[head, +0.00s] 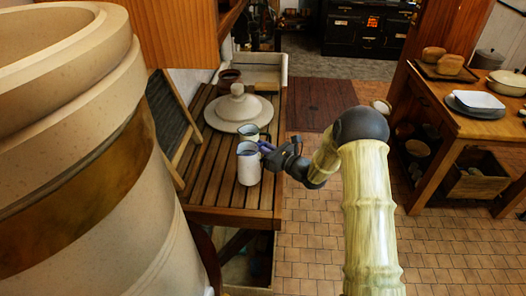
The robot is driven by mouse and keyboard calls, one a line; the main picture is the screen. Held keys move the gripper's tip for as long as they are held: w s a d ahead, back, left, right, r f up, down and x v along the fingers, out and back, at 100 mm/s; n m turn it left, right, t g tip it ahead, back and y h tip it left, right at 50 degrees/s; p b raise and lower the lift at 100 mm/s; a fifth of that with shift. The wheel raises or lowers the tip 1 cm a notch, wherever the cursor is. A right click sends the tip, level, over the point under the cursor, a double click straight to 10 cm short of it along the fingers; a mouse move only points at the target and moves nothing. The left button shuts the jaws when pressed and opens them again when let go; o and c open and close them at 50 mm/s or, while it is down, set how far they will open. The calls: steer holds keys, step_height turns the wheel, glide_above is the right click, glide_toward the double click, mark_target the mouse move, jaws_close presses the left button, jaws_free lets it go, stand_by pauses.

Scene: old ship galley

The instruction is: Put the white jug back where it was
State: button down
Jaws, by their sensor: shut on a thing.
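The white jug (249,166), with a dark blue rim, is upright over the near part of the slatted wooden bench (208,191). My gripper (267,149) reaches it from the right and is shut on its upper right side. The fingertips are small and partly hidden, so the exact grip is unclear. I cannot tell whether the jug's base touches the slats. A second white enamel vessel (247,130) stands just behind the jug and is partly hidden by it.
A dark framed board (172,117) leans at the left. A wooden table (461,124) with bread and dishes stands at the right. Tiled floor (312,240) lies between.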

steer(key=shift+f+p, duration=0.35)
steer(key=shift+f, duration=0.95)
steer(key=shift+w+f, duration=0.1)
steer(key=shift+f, duration=0.05)
steer(key=c, duration=1.5)
jaws_free()
steer(key=b+v, duration=0.4)
steer(key=v, duration=0.8)
